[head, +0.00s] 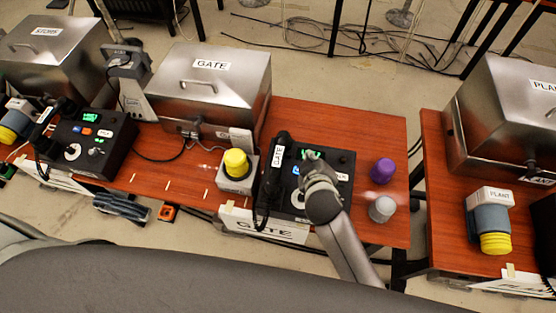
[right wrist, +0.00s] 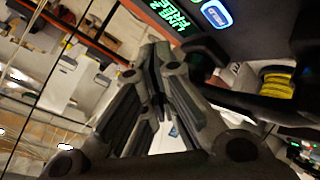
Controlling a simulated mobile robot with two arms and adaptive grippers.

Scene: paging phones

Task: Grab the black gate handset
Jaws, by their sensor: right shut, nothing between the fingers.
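The black gate handset (head: 268,193) lies along the left side of the black gate phone base (head: 340,160), with a white GATE label (head: 277,155) beside its upper end. My right gripper (head: 312,168) is over the phone base, to the right of the handset and apart from it, and hides part of the keys. In the right wrist view its fingers (right wrist: 158,60) are shut together and empty. That view also shows the phone's lit green screen (right wrist: 172,14) and blue button (right wrist: 217,14). My left gripper is not in view.
A yellow-capped beacon (head: 237,163) stands left of the handset. A purple knob (head: 383,171) and a grey knob (head: 382,209) stand right of the phone. A steel GATE box (head: 210,85) is behind. Another black phone (head: 90,140) is at the left, and a PLANT table (head: 440,220) at the right.

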